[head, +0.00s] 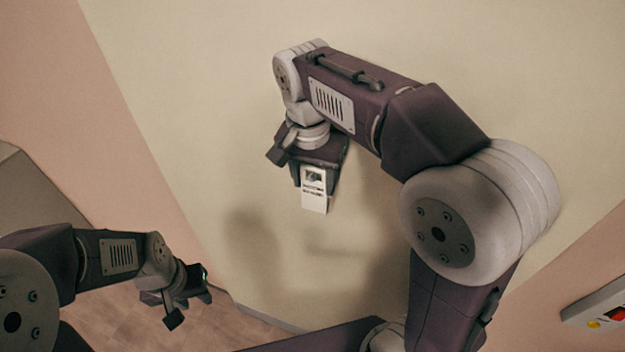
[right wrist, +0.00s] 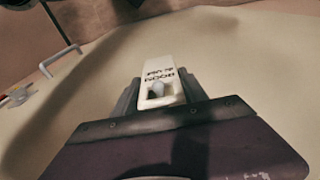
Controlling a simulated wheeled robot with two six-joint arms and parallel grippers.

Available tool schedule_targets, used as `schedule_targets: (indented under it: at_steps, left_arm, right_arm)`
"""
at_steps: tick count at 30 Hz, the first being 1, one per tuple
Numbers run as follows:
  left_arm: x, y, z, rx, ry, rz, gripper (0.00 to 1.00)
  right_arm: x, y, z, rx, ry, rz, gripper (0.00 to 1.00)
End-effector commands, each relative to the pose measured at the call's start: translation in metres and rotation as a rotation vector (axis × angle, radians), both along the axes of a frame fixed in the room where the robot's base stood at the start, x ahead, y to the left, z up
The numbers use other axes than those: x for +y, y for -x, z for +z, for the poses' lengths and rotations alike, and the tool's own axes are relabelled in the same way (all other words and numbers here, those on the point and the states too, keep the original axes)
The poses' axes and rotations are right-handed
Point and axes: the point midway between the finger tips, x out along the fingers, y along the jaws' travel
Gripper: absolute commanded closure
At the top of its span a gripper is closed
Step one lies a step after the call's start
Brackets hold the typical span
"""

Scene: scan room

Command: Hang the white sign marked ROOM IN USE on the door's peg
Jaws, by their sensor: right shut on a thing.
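The white sign (head: 314,194) with dark lettering is held upright in my right gripper (head: 314,178), in front of the cream door (head: 210,110). The right wrist view shows the sign (right wrist: 158,62) between the two grey fingers, with ROOM and USE readable upside down. It has a square opening near the gripper. A pale rounded shape (right wrist: 158,89) shows inside that opening; it may be the door's peg, but I cannot tell whether it passes through. My left gripper (head: 205,286) is at the lower left, away from the sign; its jaw gap is not clear.
A pale handle-shaped bar (right wrist: 60,61) and a light fitting (right wrist: 16,98) are at the left of the right wrist view. A grey panel with red and yellow parts (head: 600,309) is at the lower right. Pink wall (head: 70,80) borders the door. Tiled floor (head: 125,318) lies below.

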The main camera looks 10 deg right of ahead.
Motion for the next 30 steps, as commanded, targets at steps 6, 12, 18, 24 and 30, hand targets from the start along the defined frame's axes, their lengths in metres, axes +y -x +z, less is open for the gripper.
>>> schedule_targets:
  at_steps: [6,12,18,24,30]
  left_arm:
    - [0.000,0.000,0.000,0.000,0.000,0.000,0.64]
    - [0.000,0.000,0.000,0.000,0.000,0.000,0.64]
    - [0.000,0.000,0.000,0.000,0.000,0.000,0.64]
    - [0.000,0.000,-0.001,0.000,0.000,0.000,0.64]
    - [0.000,0.000,-0.002,0.000,0.000,0.000,0.64]
  right_arm:
    - [-0.001,-0.001,-0.001,0.001,0.003,-0.001,0.88]
    - [-0.001,-0.001,-0.001,0.001,0.003,-0.001,0.25]
    - [-0.001,-0.001,-0.001,0.001,0.003,-0.001,0.24]
    - [0.000,0.000,0.003,0.000,0.003,-0.001,0.24]
    - [0.004,0.005,0.035,-0.008,0.003,0.000,0.24]
